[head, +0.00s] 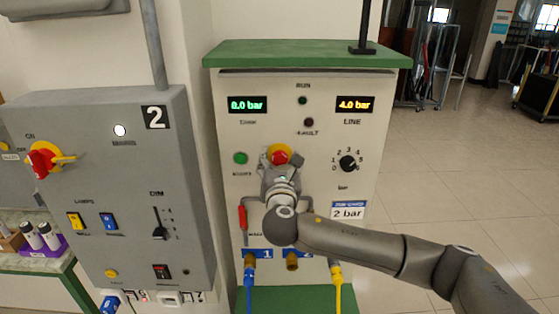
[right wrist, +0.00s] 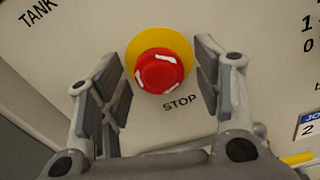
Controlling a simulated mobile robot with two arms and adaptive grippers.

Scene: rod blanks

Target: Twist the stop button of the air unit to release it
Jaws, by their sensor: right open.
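The air unit (head: 360,110) is a pale panel with a green top. Its stop button is a red knob (head: 279,152) on a yellow disc, near the panel's middle. In the right wrist view the red stop button (right wrist: 160,73) shows white arrow marks, with "STOP" printed below it. My right gripper (head: 281,160) is at the button, its arm coming in from the right. In the right wrist view my right gripper (right wrist: 162,90) is open, one finger on each side of the button, with gaps between pads and knob. My left gripper is not in view.
Left of the button is a green push button (head: 240,158); right is a black rotary knob (head: 348,163). A red-handled lever (head: 243,217) hangs below left. The displays read 0.0 bar (head: 248,104) and 4.0 bar (head: 355,104). A grey panel (head: 120,215) marked 2 stands at left.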

